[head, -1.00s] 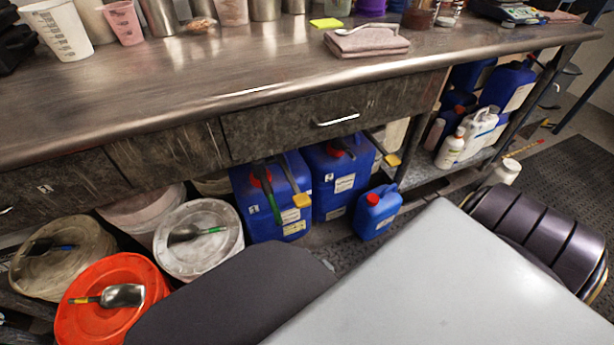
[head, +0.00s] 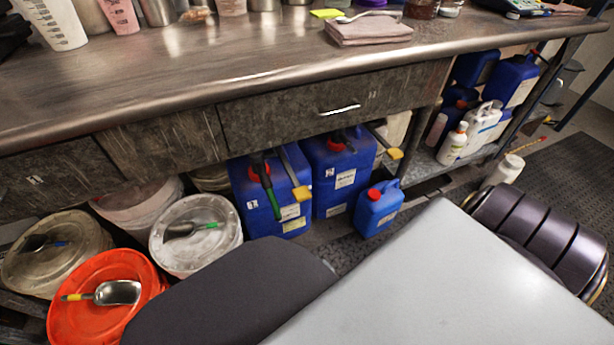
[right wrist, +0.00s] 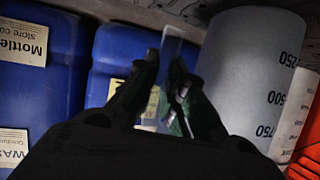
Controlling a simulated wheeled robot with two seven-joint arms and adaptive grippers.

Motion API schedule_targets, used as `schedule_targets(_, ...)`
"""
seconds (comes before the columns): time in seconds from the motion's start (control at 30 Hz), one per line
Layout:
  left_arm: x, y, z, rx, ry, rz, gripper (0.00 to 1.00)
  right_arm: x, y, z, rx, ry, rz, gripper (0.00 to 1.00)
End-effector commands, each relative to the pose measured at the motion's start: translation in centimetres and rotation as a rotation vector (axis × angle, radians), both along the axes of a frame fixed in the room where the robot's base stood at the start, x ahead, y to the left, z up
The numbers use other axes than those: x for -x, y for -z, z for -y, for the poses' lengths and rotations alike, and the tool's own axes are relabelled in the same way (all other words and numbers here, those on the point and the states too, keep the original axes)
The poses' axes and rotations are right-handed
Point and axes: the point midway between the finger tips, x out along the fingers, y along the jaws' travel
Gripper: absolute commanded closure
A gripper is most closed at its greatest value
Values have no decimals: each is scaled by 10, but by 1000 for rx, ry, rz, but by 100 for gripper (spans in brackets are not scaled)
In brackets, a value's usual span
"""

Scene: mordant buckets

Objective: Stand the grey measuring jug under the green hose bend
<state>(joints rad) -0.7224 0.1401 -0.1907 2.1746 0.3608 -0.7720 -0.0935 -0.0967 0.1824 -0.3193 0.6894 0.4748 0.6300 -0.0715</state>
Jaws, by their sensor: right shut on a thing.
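The green hose bend (head: 272,203) hangs down the front of the left blue drum (head: 240,190) below the bench. In the right wrist view my right gripper (right wrist: 166,82) is shut on a thin pale strip, which looks like the handle of the grey measuring jug (right wrist: 245,75). The jug is right beside the fingers, with 250, 500 and 750 marks on its wall. Where the strip joins it is hidden. A small green patch shows behind the fingers; I cannot tell if it is the hose. Neither gripper shows in the head view, nor does the held jug.
Under the bench (head: 200,70) stand a second blue drum (head: 325,205), a small blue can (head: 376,212), a white-lidded bucket (head: 185,250) and an orange bucket (head: 85,320) with a scoop on its lid. Yellow-ended pieces (head: 301,193) stick out near the drums.

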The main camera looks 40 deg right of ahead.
Motion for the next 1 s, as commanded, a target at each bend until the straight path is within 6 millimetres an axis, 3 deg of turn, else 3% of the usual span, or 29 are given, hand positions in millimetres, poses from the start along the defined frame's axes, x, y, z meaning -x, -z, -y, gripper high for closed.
schedule_targets(0.4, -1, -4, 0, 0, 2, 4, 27, -1, 2, 0, -2, 1, 2, 100)
schedule_targets(0.43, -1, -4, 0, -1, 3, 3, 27, 0, 3, 0, -1, 0, 0, 86)
schedule_targets(0.6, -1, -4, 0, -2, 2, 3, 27, 0, 3, 0, 0, 0, 0, 67)
schedule_targets(1.0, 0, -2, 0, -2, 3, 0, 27, 0, 2, 0, 0, 0, 0, 67)
